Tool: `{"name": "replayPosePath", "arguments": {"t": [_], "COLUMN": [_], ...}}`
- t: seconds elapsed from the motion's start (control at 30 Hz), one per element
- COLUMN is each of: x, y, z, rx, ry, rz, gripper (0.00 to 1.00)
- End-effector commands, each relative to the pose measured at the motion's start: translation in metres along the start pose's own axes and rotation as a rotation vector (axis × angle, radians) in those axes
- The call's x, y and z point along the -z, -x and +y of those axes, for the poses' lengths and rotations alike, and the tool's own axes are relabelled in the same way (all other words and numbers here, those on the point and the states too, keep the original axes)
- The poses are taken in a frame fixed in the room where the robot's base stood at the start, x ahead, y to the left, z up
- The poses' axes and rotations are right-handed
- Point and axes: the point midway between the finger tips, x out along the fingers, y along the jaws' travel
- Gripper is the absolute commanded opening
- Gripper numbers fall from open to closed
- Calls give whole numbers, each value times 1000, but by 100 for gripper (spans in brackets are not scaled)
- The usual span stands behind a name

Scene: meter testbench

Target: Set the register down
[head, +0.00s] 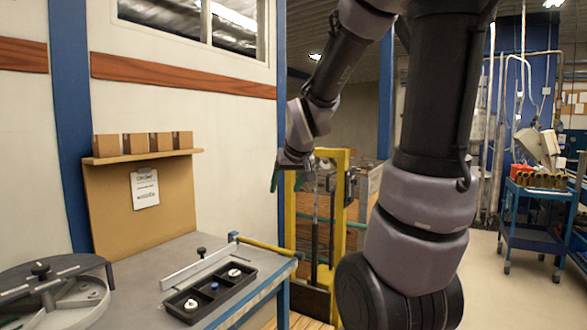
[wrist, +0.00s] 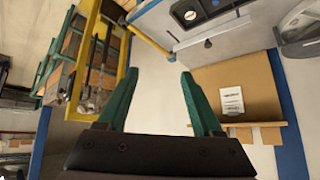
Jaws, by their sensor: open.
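My gripper (head: 290,178) is raised in the air beyond the bench's right end. In the wrist view its two green fingers (wrist: 159,74) are spread wide, with nothing between them. A black tray (head: 246,283) lies on the grey bench (head: 150,258), with small round pieces in its wells: a white one (head: 191,304), a blue one (head: 214,286) and another white one (head: 234,272). I cannot tell which piece, if any, is the register. Part of the tray also shows at the top of the wrist view (wrist: 221,8).
A round grey fixture (head: 60,285) with a black knob is at the bench's left. A light rail (head: 199,267) lies behind the tray. A board with a shelf of several boxes (head: 135,144) stands at the back. A yellow frame (head: 291,215) stands beyond the bench.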

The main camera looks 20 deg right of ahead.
Motion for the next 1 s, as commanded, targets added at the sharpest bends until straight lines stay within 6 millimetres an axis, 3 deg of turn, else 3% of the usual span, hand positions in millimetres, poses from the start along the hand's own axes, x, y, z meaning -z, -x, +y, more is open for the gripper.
{"name": "replayPosePath", "arguments": {"t": [0.03, 0.2, 0.4, 0.57, 1.0], "x": [-4, -38, -71, -80, -80], "y": [28, 101, 151, 162, 161], "z": [-4, -18, -31, -34, -34], "rx": [12, 77, 153, 174, 173], "ry": [-40, -184, -280, -301, -301], "rz": [-1, -61, -120, -140, -140], "gripper": [67, 67, 67, 67, 67]}}
